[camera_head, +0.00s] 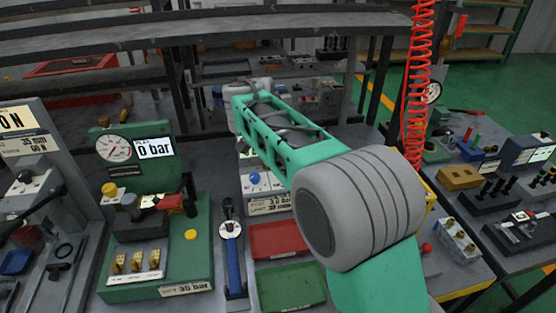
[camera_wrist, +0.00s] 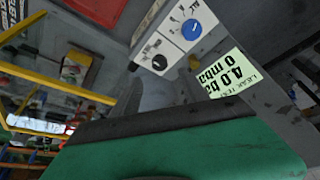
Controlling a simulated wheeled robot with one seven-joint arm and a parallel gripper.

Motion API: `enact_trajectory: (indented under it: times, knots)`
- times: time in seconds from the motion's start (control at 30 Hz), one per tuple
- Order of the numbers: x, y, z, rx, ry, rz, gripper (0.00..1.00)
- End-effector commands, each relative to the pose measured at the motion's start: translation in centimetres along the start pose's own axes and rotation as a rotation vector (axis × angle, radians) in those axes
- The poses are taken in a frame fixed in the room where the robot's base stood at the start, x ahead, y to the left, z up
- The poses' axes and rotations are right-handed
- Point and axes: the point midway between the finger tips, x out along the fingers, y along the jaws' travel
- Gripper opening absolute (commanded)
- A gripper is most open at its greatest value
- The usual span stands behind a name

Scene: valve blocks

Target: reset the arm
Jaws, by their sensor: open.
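My arm (camera_head: 365,205) crosses the head view from the lower right up to the upper left, with a green forearm frame and a grey ringed joint. Its far end is above the back of the bench, and my gripper is hidden there. In the wrist view a green and black part of my gripper (camera_wrist: 180,145) fills the bottom. The fingertips do not show separately, and nothing held is visible.
A green valve stand with a gauge (camera_head: 150,225) is at left. A blue-handled wrench (camera_head: 233,255), a red tray (camera_head: 280,239) and a green tray (camera_head: 290,287) are beside my arm. A red coiled hose (camera_head: 417,90) hangs at right. Green floor (camera_head: 480,82) is open beyond.

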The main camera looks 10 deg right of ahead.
Motion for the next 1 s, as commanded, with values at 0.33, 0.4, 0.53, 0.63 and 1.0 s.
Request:
enact_trajectory:
  times: [0.33,0.4,0.53,0.63,1.0]
  knots:
    - [-0.9,1.8,0.5,-0.048,-0.007,-0.012,0.52]
    - [-1.9,4.3,1.6,-0.120,-0.019,-0.031,0.52]
    - [-3.5,10.4,6.3,-0.314,-0.052,-0.089,0.52]
    - [-3.7,14.2,11.4,-0.461,-0.075,-0.145,0.52]
    - [-2.6,18.0,19.5,-0.651,-0.106,-0.229,0.52]
